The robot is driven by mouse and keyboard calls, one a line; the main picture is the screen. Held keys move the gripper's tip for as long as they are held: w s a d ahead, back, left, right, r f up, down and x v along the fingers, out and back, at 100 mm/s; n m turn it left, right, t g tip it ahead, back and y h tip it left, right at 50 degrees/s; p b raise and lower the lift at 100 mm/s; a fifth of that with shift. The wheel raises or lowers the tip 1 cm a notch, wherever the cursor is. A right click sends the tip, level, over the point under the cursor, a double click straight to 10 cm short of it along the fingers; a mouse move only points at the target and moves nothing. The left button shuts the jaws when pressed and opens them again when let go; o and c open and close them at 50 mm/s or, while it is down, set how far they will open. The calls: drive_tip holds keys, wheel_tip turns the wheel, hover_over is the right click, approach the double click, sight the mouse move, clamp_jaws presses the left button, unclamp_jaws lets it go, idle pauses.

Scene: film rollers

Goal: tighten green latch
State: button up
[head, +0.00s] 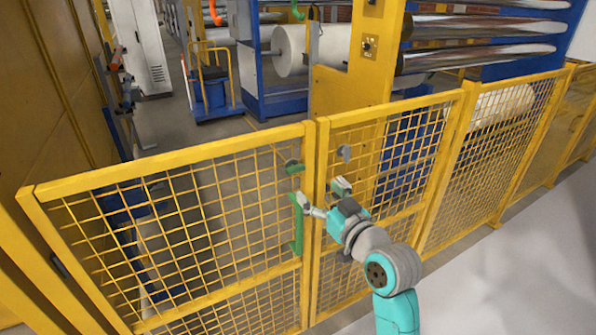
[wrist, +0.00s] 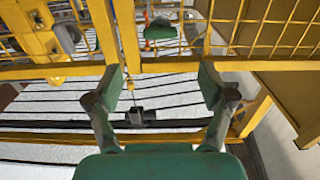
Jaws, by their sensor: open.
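A green upright handle-like piece (head: 297,232), which looks like the green latch, is on the right edge of the left yellow mesh gate panel in the head view. A smaller green piece (head: 293,167) sits above it. My gripper (head: 321,194) is in front of the gap between two panels, close to the green handle and partly overlapping its top. Contact cannot be told. In the wrist view my gripper (wrist: 161,87) has its two green-padded fingers spread wide with nothing held between them. A green part (wrist: 158,31) shows beyond the yellow bar there; which part it is cannot be told.
The yellow mesh fence (head: 390,106) runs across in front of me. Behind it are a yellow post with a switch (head: 369,46), metal rollers (head: 480,58) and a white film roll (head: 310,48). A brown-yellow wall (head: 50,90) stands at left. Pale floor is open at lower right.

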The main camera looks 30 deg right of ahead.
sight(297, 170)
drive_tip(key=w, duration=1)
drive_tip(key=shift+w+d, duration=0.2)
drive_tip(key=shift+d, duration=0.15)
drive_tip(key=shift+c, duration=0.2)
drive_tip(key=c, duration=1.1)
